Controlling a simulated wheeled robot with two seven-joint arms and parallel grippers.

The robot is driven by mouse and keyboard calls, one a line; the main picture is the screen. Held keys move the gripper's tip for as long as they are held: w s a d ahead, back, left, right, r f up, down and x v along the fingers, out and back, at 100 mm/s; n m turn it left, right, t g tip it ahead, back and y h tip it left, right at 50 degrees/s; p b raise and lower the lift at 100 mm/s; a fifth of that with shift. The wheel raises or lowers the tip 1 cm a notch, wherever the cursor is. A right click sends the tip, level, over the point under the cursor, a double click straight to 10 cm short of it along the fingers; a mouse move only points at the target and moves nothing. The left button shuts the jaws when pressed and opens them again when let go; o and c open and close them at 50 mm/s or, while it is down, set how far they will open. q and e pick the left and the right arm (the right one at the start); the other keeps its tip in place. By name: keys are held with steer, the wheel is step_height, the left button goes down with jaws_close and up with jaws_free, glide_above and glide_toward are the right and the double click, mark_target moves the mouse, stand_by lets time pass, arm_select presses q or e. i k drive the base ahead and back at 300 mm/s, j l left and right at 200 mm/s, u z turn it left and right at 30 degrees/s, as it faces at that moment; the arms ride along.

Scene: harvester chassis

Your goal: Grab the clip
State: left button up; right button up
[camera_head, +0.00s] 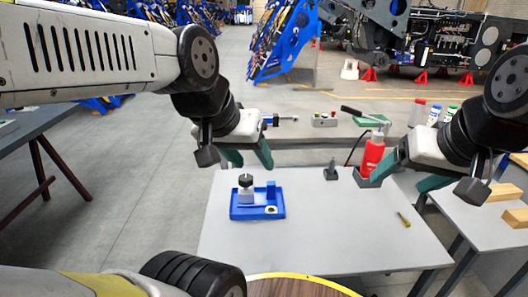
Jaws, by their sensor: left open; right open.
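I cannot tell for sure which thing is the clip. A blue tray (237,214) on the grey table (310,235) holds a pale block with a black knob (246,188), a small blue piece (270,190) and a yellowish ring (271,210). A small brass-coloured piece (404,219) lies alone on the right of the table. A small dark grey upright part (331,170) stands near the far edge. My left gripper (249,155) is open and empty above the table's far left. My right gripper (403,181) is open and empty above its right side.
A red oil can (373,155) stands at the table's far edge, close to my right gripper. Another bench (290,128) lies behind. The table's middle is clear.

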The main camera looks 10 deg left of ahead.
mark_target(406, 223)
steer(key=i+l, duration=0.1)
steer(key=l, duration=0.3)
steer(key=i+l, duration=0.1)
steer(key=l, duration=0.35)
steer(key=i+l, duration=0.1)
steer(key=l, duration=0.3)
steer(key=i+l, duration=0.15)
steer(key=l, duration=0.3)
